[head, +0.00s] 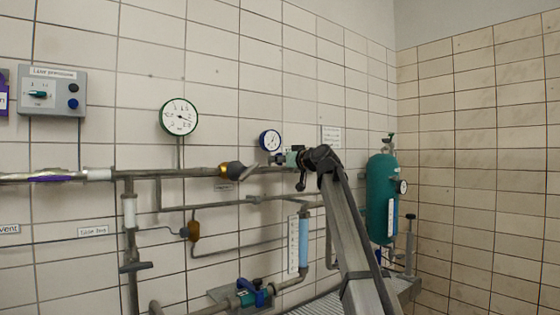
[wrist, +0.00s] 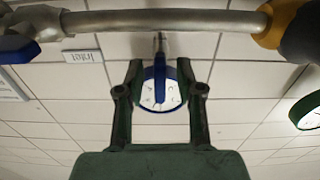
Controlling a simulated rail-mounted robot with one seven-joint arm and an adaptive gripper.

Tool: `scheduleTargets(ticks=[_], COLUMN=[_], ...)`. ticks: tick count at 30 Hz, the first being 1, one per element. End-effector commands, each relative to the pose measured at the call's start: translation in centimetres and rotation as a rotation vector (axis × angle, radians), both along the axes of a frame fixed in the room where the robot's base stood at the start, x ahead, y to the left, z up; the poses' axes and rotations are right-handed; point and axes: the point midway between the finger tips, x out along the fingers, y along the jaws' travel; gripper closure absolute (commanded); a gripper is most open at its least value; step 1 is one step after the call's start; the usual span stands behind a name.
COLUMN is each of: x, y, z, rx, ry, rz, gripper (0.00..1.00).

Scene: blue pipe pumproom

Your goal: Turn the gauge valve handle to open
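The small round gauge (head: 270,140) has a blue rim and a white dial and sits on the wall above the pipe. In the wrist view, which is upside down, the gauge (wrist: 150,98) shows between the fingers of my gripper (wrist: 159,80). A narrow blue bar (wrist: 159,70) stands in front of the dial, in line with the grey stem; it looks like the gauge valve handle. My fingers are apart, one on each side of the bar, with visible gaps. Whether they reach its depth is unclear. In the head view my gripper (head: 281,158) is just below the gauge and hides the handle.
The grey pipe (head: 140,174) runs along the tiled wall, with a yellow and black fitting (head: 233,171). A larger green-rimmed gauge (head: 179,117) hangs to the left. A teal tank (head: 381,200) stands right of my arm. A blue-handled valve (head: 252,293) is low on the pipework.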

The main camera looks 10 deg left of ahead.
Motion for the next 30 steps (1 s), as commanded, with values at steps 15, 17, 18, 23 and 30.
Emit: scheduleTargets(ticks=[15, 17, 18, 23, 30], x=[-2.7, -3.5, -4.1, -6.4, -8.4], y=[-2.6, -3.3, -3.9, -6.1, -8.2], z=[-0.2, -0.2, -0.2, -0.2, -0.1], rx=[0.0, -0.001, 0.0, 0.0, 0.0], ry=[0.0, 0.001, 0.0, 0.0, 0.0], rz=[-0.001, -0.001, -0.002, -0.001, 0.0], gripper=[0.64, 0.64, 0.64, 0.64, 0.64])
